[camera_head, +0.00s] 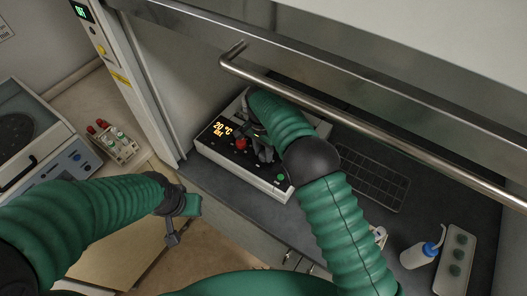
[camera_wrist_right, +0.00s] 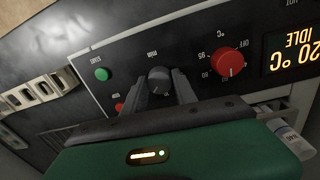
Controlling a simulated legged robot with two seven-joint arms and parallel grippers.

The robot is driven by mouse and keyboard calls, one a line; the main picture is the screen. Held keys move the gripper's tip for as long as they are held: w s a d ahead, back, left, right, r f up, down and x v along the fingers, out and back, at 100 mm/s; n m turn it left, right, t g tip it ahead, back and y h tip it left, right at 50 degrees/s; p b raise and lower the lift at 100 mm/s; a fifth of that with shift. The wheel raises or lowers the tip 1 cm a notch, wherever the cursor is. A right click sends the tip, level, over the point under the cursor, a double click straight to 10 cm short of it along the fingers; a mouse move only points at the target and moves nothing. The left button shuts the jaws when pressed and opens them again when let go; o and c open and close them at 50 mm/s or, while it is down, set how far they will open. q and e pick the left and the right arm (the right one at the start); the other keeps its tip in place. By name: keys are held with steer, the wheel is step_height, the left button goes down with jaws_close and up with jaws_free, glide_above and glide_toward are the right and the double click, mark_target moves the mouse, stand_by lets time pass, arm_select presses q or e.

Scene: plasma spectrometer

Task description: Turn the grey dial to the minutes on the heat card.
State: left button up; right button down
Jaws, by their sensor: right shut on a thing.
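The grey dial (camera_wrist_right: 159,80), marked MIN, sits on the black front panel of a white heater unit (camera_head: 262,181). In the right wrist view my right gripper (camera_wrist_right: 162,88) has its two fingers on either side of the dial, shut on it. In the head view my right gripper (camera_head: 262,148) reaches the panel and its arm covers much of the unit. A larger red dial (camera_wrist_right: 228,62), marked °C, is beside it. The display (camera_wrist_right: 296,52) reads 20 °C IDLE. My left gripper (camera_head: 172,228) hangs away from the unit; its jaw state is unclear. I cannot make out the heat card.
A green START button (camera_wrist_right: 102,74) and a red button (camera_wrist_right: 119,107) are near the grey dial. A metal bar (camera_head: 350,115) crosses above my right arm. A wire rack (camera_head: 372,175), a wash bottle (camera_head: 415,254) and a grey tray (camera_head: 457,258) stand to the right.

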steer(key=m, duration=0.6)
steer(key=shift+w+r, duration=0.25)
stand_by(0.3)
steer(key=c, duration=1.3)
jaws_free()
steer(key=shift+o, duration=1.4)
steer(key=shift+f, duration=0.1)
steer(key=shift+a, duration=0.1)
steer(key=shift+f, duration=0.1)
